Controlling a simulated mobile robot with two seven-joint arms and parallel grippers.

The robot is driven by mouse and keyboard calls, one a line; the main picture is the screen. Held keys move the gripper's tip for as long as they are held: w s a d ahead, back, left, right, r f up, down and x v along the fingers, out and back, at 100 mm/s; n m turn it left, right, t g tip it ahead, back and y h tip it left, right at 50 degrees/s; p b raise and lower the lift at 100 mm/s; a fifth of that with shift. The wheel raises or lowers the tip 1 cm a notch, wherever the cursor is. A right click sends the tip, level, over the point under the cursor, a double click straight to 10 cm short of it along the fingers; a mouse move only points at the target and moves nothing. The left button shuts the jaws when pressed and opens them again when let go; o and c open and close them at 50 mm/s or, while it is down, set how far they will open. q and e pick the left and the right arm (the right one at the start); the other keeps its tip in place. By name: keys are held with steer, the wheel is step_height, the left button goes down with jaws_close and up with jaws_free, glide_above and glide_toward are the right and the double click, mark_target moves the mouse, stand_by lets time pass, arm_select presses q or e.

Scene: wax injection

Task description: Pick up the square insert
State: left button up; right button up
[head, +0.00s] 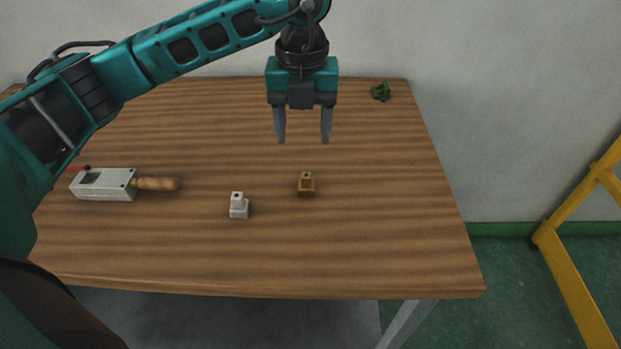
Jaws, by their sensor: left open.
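My left gripper (304,138) is open and empty, with its two fingers pointing down over the table. A small brass-coloured block with a narrower top (306,185) stands on the table, in the picture just below the gripper's fingers and apart from them. A similar white block (239,207) with a narrower top stands to its left and nearer the front. I cannot tell for sure which of the two is the square insert. My right gripper is not in view.
The wooden table (390,240) is mostly bare around the blocks. A grey metal box-like tool with a wooden handle (120,184) lies at the left. A small green object (381,91) is at the back right corner. A yellow frame (577,235) stands right of the table.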

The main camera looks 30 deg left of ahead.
arm_select(q)
glide_above(306, 175)
step_height(306, 175, down, 5)
steer(key=shift+s+a, duration=0.15)
steer(key=shift+f, duration=3.1)
steer(key=shift+d, duration=0.2)
jaws_close()
